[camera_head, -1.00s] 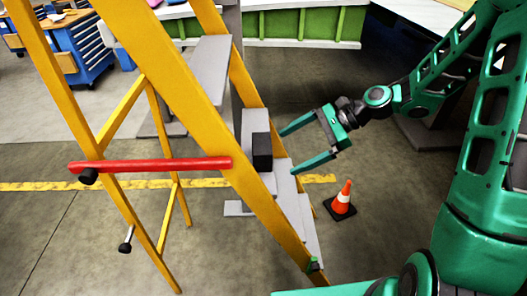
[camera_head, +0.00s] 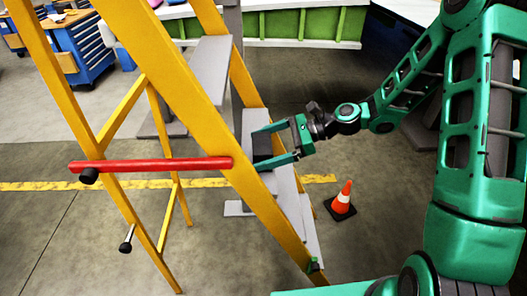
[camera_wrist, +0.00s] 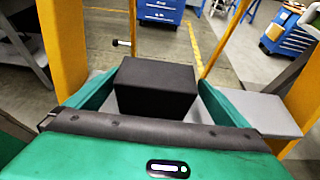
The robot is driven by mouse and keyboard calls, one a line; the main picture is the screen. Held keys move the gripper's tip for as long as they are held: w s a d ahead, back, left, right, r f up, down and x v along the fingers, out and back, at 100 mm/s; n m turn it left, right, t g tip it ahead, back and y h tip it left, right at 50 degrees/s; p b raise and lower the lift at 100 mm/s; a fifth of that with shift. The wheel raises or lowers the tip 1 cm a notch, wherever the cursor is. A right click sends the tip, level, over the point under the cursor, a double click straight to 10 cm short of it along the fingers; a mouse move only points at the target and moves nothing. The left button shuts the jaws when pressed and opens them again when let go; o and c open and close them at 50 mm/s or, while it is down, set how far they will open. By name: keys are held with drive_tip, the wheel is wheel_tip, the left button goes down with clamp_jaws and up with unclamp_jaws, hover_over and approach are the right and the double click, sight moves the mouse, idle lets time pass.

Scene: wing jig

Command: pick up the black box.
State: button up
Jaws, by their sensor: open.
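The black box (camera_head: 262,146) sits on a grey step of the yellow stepladder (camera_head: 190,95), near the ladder's right side. In the wrist view the black box (camera_wrist: 155,88) lies between the two green fingers. My gripper (camera_head: 272,146) reaches in from the right, open, with one finger on each side of the box. In the head view the fingers hide part of the box. I cannot tell whether either finger touches it.
The ladder's yellow rails stand close on both sides of the gripper. A red bar (camera_head: 150,165) crosses the ladder on the left. An orange cone (camera_head: 342,200) stands on the floor to the right. A blue tool cabinet (camera_head: 85,48) is far back left.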

sight(250, 154)
drive_tip(key=x, duration=0.4)
drive_tip(key=shift+s+f, duration=0.15)
drive_tip(key=shift+s, duration=0.05)
drive_tip(key=c, duration=1.3)
drive_tip(key=shift+o, duration=0.2)
